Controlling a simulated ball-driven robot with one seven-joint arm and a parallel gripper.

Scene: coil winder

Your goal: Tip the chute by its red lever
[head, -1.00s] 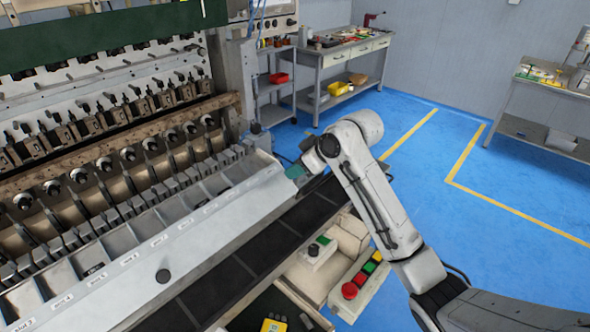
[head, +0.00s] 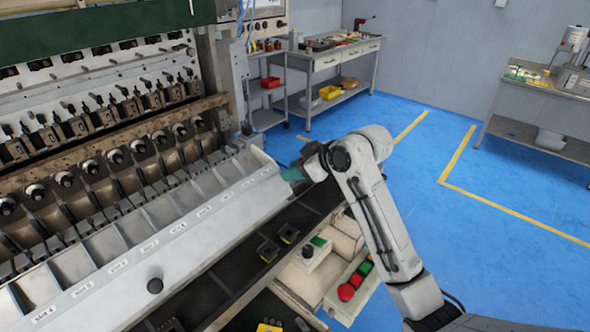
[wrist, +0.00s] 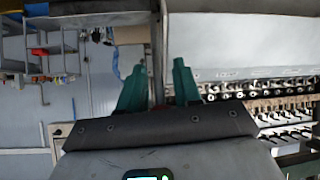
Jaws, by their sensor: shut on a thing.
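The chute (head: 215,222) is the long grey tray with labelled slots along the winder's front. It leans down toward the black belt (head: 235,268), and its visible slots look empty. My gripper (head: 290,174) is at the chute's far right end, its teal fingers against that end. In the wrist view my gripper (wrist: 157,72) has its two teal fingers on either side of a dark upright bar (wrist: 157,48). Several dark parts with yellow marks (head: 268,250) lie on the belt.
A control box with red and green buttons (head: 346,291) stands right of the belt, below my arm. A bench (head: 330,62) and a shelf rack (head: 268,100) stand behind. Blue floor (head: 440,130) is open to the right.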

